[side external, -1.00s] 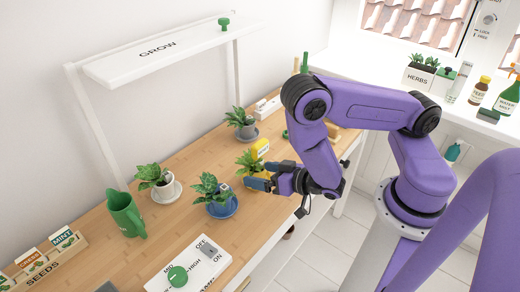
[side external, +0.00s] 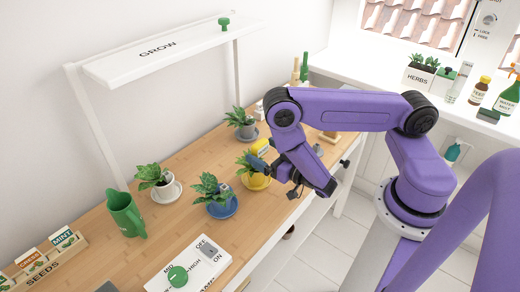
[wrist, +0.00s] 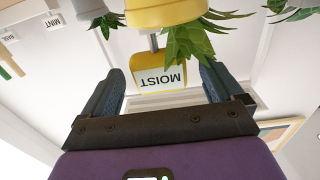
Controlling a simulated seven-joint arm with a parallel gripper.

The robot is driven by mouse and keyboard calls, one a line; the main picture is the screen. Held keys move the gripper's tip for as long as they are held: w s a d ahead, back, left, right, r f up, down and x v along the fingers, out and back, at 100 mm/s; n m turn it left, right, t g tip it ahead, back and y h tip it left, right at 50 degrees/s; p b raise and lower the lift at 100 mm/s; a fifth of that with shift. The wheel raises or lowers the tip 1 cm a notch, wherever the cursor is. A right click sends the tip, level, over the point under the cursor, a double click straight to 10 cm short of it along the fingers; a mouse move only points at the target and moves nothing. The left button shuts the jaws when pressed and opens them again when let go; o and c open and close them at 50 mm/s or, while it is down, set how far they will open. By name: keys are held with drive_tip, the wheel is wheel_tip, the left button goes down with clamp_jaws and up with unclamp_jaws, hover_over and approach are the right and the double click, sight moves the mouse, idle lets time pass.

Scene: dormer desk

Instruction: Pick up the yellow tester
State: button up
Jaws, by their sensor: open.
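The yellow tester (side external: 261,146) sticks up from the plant in the yellow pot (side external: 257,182), which stands near the desk's right edge. In the wrist view the tester (wrist: 150,80) shows its white MOIST label upside down, with its stem running to the yellow pot (wrist: 165,12). My gripper (side external: 257,158) is at the tester, tilted with its fingers pointing up and left. In the wrist view my gripper (wrist: 160,74) is open, with one finger on each side of the tester and visible gaps between. The tester's lower part is hidden in the side view.
A blue pot (side external: 221,206) with a plant stands just left of the yellow pot. A grey pot (side external: 246,131) stands behind. A green jug (side external: 125,213) and a white switch panel (side external: 190,265) are farther left and in front. Bare desk lies around the pots.

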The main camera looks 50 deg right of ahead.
sight(255, 146)
drive_tip(key=shift+w+d, duration=0.1)
drive_tip(key=shift+w, duration=1.95)
drive_tip(key=c, duration=1.1)
drive_tip(key=shift+c, duration=0.2)
drive_tip(key=shift+r, duration=0.15)
